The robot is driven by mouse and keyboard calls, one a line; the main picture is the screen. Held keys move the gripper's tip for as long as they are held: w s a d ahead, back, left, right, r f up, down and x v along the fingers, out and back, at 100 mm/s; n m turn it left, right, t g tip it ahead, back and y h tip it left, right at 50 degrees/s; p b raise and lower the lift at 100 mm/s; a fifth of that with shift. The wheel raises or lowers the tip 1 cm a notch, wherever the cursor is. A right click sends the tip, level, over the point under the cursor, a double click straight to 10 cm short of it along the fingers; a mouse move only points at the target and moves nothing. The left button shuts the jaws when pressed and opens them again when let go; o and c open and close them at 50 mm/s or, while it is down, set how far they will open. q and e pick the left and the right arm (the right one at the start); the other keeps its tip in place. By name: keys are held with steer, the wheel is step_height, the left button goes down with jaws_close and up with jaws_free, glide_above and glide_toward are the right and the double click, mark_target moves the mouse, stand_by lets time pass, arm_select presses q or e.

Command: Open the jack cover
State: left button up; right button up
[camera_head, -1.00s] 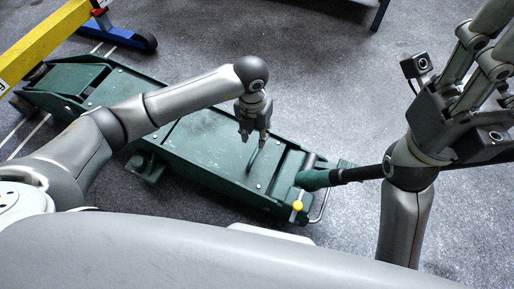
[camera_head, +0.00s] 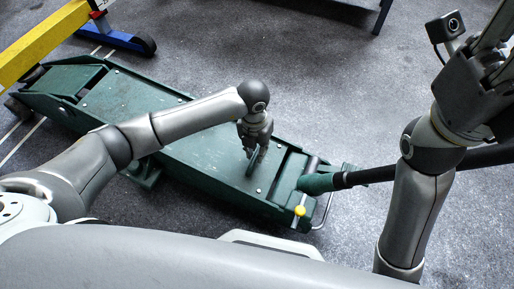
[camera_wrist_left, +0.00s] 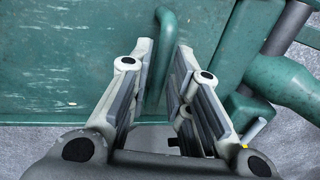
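The green trolley jack (camera_head: 75,115) lies across the floor. Its flat green cover (camera_head: 205,135) looks closed, and a curved green handle (camera_head: 250,167) stands up near its right end. My left gripper (camera_head: 255,152) points down at this handle. In the left wrist view the left gripper (camera_wrist_left: 162,55) is open, with the handle (camera_wrist_left: 161,75) between its two fingers and a gap visible on the right side. My right gripper (camera_head: 490,65) is raised at the upper right, partly cut off by the frame, so its opening is unclear.
A green socket with a long black bar (camera_head: 430,166) sticks out from the jack's right end. A yellow knob (camera_head: 299,211) sits beside it. A yellow beam (camera_head: 40,40) with a blue foot (camera_head: 115,38) stands at upper left. Grey floor is clear behind the jack.

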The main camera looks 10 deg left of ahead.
arm_select(q)
jaws_close()
steer(key=shift+r, duration=0.15)
